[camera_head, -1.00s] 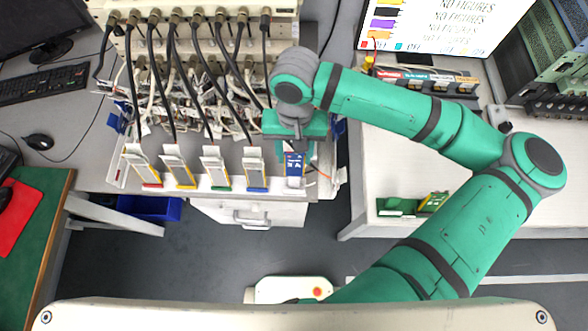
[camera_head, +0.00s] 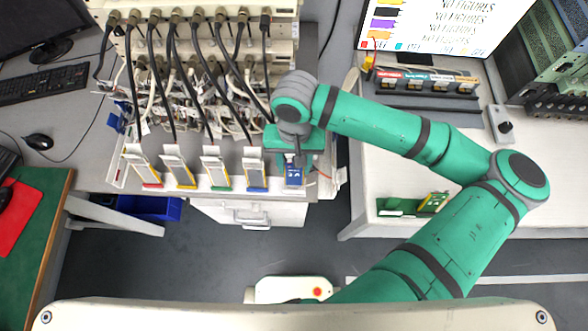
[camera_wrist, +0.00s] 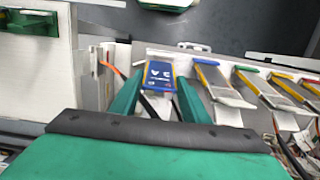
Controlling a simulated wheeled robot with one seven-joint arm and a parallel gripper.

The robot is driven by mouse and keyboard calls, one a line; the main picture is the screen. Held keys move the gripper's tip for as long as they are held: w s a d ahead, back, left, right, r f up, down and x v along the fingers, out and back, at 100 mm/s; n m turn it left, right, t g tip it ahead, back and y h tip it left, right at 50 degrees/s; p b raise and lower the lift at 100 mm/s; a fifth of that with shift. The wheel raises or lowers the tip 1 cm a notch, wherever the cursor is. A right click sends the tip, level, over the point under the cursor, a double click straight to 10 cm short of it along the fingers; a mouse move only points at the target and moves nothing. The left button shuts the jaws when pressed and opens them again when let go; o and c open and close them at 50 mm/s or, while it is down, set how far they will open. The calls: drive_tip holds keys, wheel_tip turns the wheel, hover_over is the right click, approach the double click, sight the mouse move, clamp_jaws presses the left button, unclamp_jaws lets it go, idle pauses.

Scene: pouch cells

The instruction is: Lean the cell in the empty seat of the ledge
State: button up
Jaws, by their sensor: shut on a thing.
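The blue cell (camera_head: 293,175) with white marks is at the right end of the white ledge (camera_head: 222,188), in line with the row of other cells. In the wrist view the same cell (camera_wrist: 159,75) shows between the two green fingers. My gripper (camera_head: 294,160) is shut on the cell from behind and above; it also shows in the wrist view (camera_wrist: 157,98). Its fingers and the hand hide part of the cell and the seat behind it. I cannot tell whether the cell's lower edge touches the ledge.
Several silver cells lean along the ledge to the left, the nearest a blue-edged one (camera_head: 254,170). Black cables (camera_head: 200,80) hang behind them. A white bench (camera_head: 400,170) with a green tray (camera_head: 395,206) stands to the right.

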drive_tip(key=shift+s+f, duration=0.15)
drive_tip(key=shift+f, duration=0.2)
drive_tip(key=shift+s+f, duration=0.2)
drive_tip(key=shift+f, duration=0.7)
idle(0.3)
drive_tip(key=o, duration=1.1)
drive_tip(key=shift+c, duration=0.2)
drive_tip(key=shift+r, duration=0.15)
drive_tip(key=shift+w+r, duration=0.25)
drive_tip(key=shift+r, duration=1.5)
drive_tip(key=shift+w+r, duration=0.2)
drive_tip(key=shift+r, duration=3.65)
